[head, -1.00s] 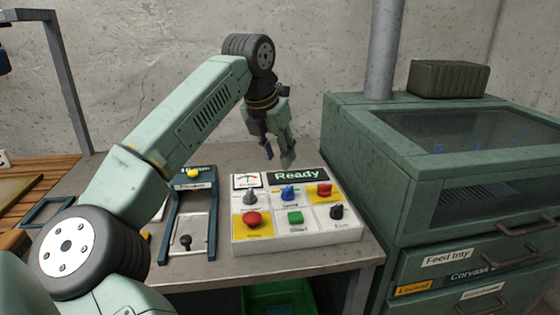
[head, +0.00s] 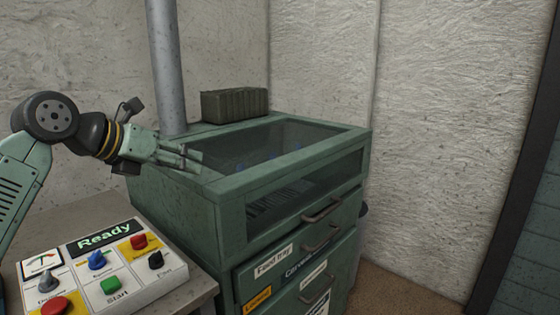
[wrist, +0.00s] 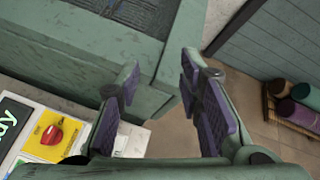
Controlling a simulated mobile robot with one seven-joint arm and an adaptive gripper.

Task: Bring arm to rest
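My gripper (head: 190,155) is raised above the table, at the near left edge of the green machine, and points right in the head view. In the wrist view its two purple-padded fingers (wrist: 158,97) stand apart with nothing between them. The green machine (head: 230,196) with a glass top fills the middle of the head view, and its edge also shows below my gripper in the wrist view (wrist: 85,75). Whether a finger touches the machine cannot be told.
A control panel (head: 130,268) reading "Ready" sits on the table at lower left. Drawers with handles (head: 322,212) face right on the machine. A dark ribbed box (head: 235,105) and a grey pipe (head: 166,70) stand behind. Rolled items (wrist: 292,112) lie on a rack at right in the wrist view.

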